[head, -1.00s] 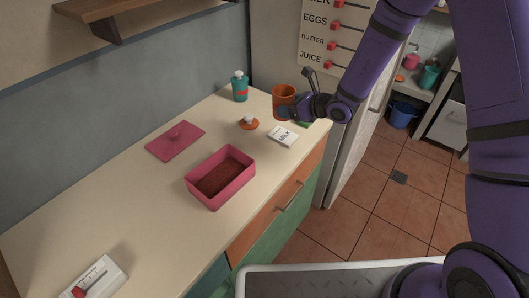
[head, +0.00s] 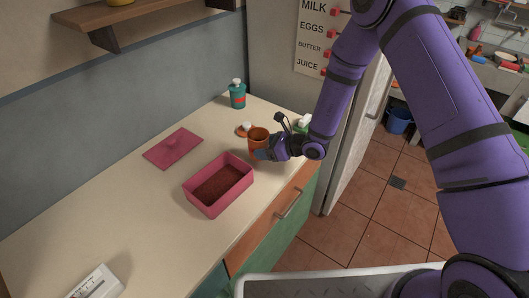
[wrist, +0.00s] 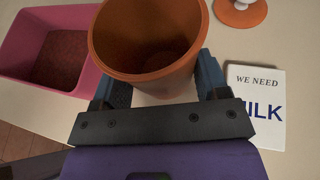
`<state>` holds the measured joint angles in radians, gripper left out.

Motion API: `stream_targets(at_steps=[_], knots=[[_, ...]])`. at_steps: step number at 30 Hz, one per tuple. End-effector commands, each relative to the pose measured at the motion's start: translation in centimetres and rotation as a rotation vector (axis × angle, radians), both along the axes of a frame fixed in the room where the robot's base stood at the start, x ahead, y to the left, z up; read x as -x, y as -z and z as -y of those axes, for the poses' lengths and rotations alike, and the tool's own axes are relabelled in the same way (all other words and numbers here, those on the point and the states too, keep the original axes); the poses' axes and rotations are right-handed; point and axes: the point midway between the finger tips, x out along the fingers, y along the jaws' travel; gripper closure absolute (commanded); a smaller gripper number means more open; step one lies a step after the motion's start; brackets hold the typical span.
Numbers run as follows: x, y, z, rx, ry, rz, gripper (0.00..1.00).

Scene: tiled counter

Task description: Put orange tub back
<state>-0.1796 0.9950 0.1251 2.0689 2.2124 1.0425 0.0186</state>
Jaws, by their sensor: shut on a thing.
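The orange tub (head: 258,140) is open at the top and stands upright between my gripper's fingers. My gripper (wrist: 159,85) is shut on it, with one blue finger on each side in the wrist view. In the head view, my gripper (head: 263,154) reaches in from the right, just behind and right of the pink box. The tub's inside looks dark orange-brown; I cannot tell whether anything lies in it. I cannot tell whether its base touches the counter. An orange lid with a white knob (head: 244,130) lies on the counter behind the tub.
The pink box (head: 235,197) with brown contents stands close to the tub. Its pink lid (head: 173,148) lies behind. A teal bottle (head: 237,97) stands near the wall. A "WE NEED MILK" card (wrist: 258,95) lies right of my gripper. The left counter is mostly clear.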

Motion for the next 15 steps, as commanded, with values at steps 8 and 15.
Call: stream_targets(at_steps=[8,15], knots=[[0.0,2.5,0.0,0.0,0.0,0.0,0.68],[0.0,2.6,0.0,0.001,0.0,-0.001,0.68]])
